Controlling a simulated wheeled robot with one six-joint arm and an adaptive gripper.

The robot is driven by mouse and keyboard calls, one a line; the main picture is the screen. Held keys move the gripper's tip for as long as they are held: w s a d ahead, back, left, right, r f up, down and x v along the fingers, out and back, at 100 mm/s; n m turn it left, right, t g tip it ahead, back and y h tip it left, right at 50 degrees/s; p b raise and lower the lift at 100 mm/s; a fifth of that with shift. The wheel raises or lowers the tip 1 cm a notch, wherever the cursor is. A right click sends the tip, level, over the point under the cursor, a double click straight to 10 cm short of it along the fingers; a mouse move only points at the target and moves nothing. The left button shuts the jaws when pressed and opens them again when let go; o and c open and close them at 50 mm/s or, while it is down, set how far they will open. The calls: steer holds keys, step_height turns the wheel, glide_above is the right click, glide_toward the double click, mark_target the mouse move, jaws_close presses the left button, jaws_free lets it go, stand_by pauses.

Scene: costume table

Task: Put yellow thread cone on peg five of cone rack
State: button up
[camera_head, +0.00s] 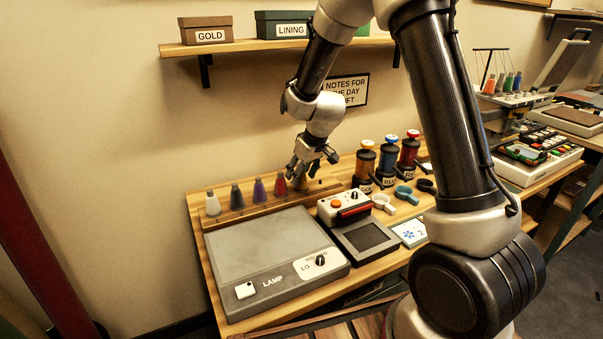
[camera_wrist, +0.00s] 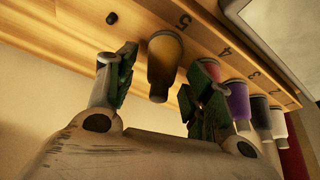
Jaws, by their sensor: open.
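The yellow thread cone (camera_wrist: 162,65) stands at the number 5 place of the wooden cone rack (camera_head: 243,211), with its wide end at the rack. It looks seated there; the peg inside it is hidden. In the wrist view my gripper (camera_wrist: 160,72) is open, with one finger on each side of the cone and visible gaps between. In the head view my gripper (camera_head: 308,178) is over the right end of the rack and largely hides the yellow cone. Red (camera_head: 280,186), purple (camera_head: 259,191), dark (camera_head: 236,197) and white (camera_head: 213,203) cones stand along the rack to the left.
A dark stub (camera_wrist: 112,18) rises from the wood beside the yellow cone. A grey lamp box (camera_head: 270,255) lies in front of the rack. A small control box (camera_head: 345,205) is close to its right. Labelled thread spools (camera_head: 365,165) stand right of my gripper.

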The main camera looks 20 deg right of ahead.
steer(key=v, duration=1.1)
steer(key=s+d+r+m, duration=0.2)
steer(key=s+d+r, duration=0.5)
steer(key=s+r, duration=0.45)
steer(key=s+d+m+h, duration=0.1)
steer(key=s+d, duration=0.2)
steer(key=s, duration=0.6)
steer(key=s+d+m+h, duration=0.1)
steer(key=s+d+m, duration=0.1)
steer(key=s, duration=0.7)
steer(key=shift+s+d, duration=0.35)
steer(key=shift+d, duration=0.15)
